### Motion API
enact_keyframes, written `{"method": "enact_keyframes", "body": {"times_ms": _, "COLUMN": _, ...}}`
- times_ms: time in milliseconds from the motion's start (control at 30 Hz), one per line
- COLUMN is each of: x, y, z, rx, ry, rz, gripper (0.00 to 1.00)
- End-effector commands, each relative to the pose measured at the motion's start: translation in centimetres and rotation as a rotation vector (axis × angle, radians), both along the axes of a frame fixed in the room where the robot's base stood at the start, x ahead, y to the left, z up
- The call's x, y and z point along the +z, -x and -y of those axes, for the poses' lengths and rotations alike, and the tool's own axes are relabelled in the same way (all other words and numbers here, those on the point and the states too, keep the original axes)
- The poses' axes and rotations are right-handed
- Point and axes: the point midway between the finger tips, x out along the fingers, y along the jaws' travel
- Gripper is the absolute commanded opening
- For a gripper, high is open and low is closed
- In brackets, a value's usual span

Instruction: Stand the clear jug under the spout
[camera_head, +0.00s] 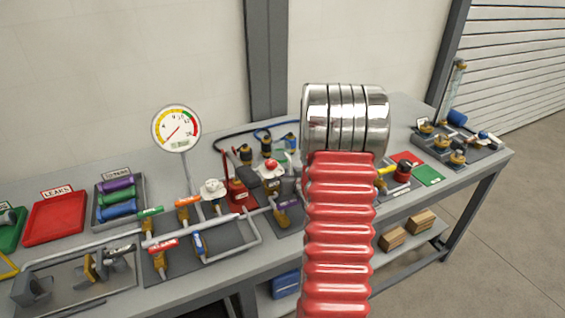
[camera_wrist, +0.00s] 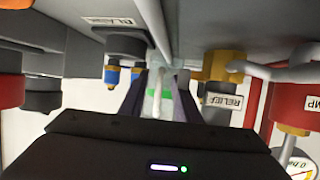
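My gripper (camera_wrist: 158,92) shows in the wrist view, with its two narrow fingers apart at the centre. A pale upright shape with a green patch shows between them; I cannot tell whether it is part of the clear jug or whether the fingers touch it. The jug is not clearly visible in either view. In the head view my red ribbed arm and its chrome end hide the gripper and the middle of the bench. I cannot pick out the spout. A block labelled RELIEF (camera_wrist: 222,100) is close on the fingers' right.
The bench carries a dial gauge (camera_head: 177,128), a red LEAKS tray (camera_head: 55,216), a rack of coloured cylinders (camera_head: 118,200) and pipework (camera_head: 192,231). A red mat (camera_head: 407,160) and green mat (camera_head: 428,175) lie right of my arm. A brass and blue fitting (camera_wrist: 112,72) is left of the fingers.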

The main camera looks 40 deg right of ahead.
Motion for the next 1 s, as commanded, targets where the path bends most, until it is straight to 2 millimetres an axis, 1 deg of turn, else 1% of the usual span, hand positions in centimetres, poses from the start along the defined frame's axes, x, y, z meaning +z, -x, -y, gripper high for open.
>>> {"method": "enact_keyframes", "body": {"times_ms": 500, "x": 0.01, "y": -0.01, "z": -0.01, "rx": 0.0, "ry": 0.0, "rz": 0.0, "gripper": 0.29}}
{"method": "enact_keyframes", "body": {"times_ms": 900, "x": 0.01, "y": 0.01, "z": 0.01, "rx": 0.0, "ry": 0.0, "rz": 0.0, "gripper": 0.01}}
{"method": "enact_keyframes", "body": {"times_ms": 1000, "x": 0.0, "y": 0.02, "z": 0.01, "rx": 0.0, "ry": 0.0, "rz": 0.0, "gripper": 0.0}}
